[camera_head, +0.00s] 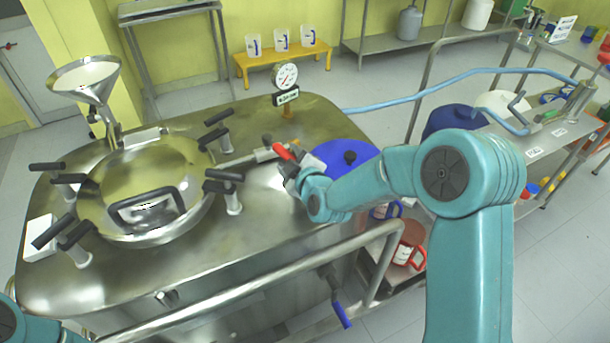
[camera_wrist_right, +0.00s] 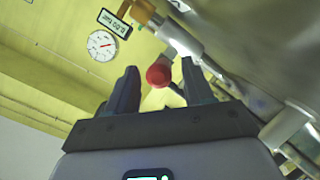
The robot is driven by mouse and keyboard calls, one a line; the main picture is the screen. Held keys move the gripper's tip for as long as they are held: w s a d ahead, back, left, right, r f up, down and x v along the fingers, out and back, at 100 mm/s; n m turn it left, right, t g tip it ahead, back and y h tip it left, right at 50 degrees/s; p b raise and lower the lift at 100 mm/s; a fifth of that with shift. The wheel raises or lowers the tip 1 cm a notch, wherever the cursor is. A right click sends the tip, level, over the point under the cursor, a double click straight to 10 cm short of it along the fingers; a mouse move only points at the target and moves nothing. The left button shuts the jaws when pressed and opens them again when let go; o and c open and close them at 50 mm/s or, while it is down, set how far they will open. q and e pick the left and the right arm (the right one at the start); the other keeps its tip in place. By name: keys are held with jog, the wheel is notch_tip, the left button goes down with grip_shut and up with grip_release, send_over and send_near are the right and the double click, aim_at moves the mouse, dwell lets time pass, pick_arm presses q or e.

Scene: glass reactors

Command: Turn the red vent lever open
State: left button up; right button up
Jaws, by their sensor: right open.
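The red vent lever (camera_head: 284,152) sits on a pipe fitting on top of the steel reactor (camera_head: 245,215), right of the round hatch. In the right wrist view the lever's red end (camera_wrist_right: 159,75) shows between the two dark fingers. My right gripper (camera_wrist_right: 160,88) is open around the lever's end, with a gap to each finger; I cannot tell whether either touches it. In the head view my right arm reaches in from the right and its wrist hides most of the gripper. Part of my left arm shows at the bottom left corner; its gripper is out of view.
A pressure gauge (camera_head: 285,76) with a small display stands behind the lever. The round hatch (camera_head: 150,190) with black clamp handles is to the left. A steel guard rail (camera_head: 250,287) runs along the front. A blue round lid (camera_head: 340,158) lies right of the lever.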

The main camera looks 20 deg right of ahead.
jog(key=b+v, duration=0.1)
jog(key=v, duration=1.3)
